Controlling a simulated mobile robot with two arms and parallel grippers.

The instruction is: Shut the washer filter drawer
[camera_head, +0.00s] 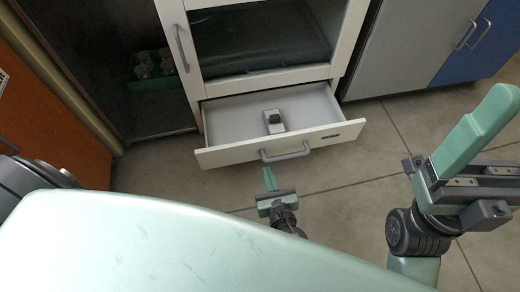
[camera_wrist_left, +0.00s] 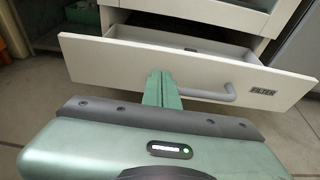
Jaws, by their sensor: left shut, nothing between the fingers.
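The filter drawer (camera_head: 225,157) is pulled out at the bottom of the white washer, with a grey bar handle (camera_head: 286,153) on its front. A small grey block with a dark top (camera_head: 273,121) lies inside it. In the left wrist view the drawer front (camera_wrist_left: 130,62) carries a FILTER label (camera_wrist_left: 262,92). My left gripper (camera_head: 268,178) is shut and empty, just in front of the drawer near the handle's left end. Its fingers (camera_wrist_left: 160,88) overlap the front in the wrist view; I cannot tell whether they touch. My right gripper (camera_head: 478,130) is at the right, its fingers seen side-on.
The washer's glass door (camera_head: 260,35) is above the drawer. An open dark cabinet with a green rack (camera_head: 150,72) stands at left, and grey and blue cabinets (camera_head: 405,50) at right. Tiled floor (camera_head: 340,205) is clear before the drawer.

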